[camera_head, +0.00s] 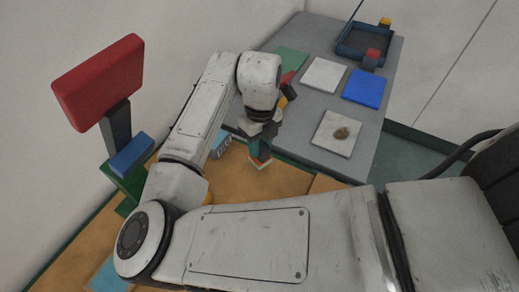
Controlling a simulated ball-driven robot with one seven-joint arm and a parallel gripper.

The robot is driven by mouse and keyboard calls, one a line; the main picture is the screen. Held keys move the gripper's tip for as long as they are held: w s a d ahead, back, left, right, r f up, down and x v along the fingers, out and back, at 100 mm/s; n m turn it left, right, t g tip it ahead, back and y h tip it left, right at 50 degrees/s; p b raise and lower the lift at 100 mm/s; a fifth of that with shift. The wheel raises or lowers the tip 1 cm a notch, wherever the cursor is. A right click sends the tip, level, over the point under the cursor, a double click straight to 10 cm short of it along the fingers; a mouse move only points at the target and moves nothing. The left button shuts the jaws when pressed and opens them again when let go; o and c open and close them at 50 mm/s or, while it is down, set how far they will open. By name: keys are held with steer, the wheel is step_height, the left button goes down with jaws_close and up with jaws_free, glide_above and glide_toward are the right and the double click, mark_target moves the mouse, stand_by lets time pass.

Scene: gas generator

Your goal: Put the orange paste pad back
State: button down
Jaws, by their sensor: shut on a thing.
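My gripper (261,148) points down over the orange-brown surface (285,181), just off the near left edge of the grey table. I cannot pick out an orange paste pad for certain. A white square pad (326,142) with a brown lump (341,133) on it lies at the near end of the grey table, right of my gripper.
The grey table (395,75) also holds a green pad (291,60), a plain white pad (323,74), a blue pad (366,88) and a dark blue tray (365,42). A red panel on a post (98,82) rises at left.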

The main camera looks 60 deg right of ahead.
mark_target(260, 152)
steer(key=shift+w+d+f, duration=0.15)
steer(key=shift+w+f, duration=0.05)
steer(key=shift+f, duration=0.15)
steer(key=shift+f+p, duration=0.3)
steer(key=shift+f, duration=1.1)
steer(key=shift+f, duration=0.2)
steer(key=c, duration=0.8)
jaws_free()
steer(key=shift+r, duration=0.1)
steer(key=shift+r, duration=0.1)
step_height(260, 152, up, 8)
steer(key=p, duration=0.5)
steer(key=shift+d+f, duration=0.15)
steer(key=shift+f, duration=0.05)
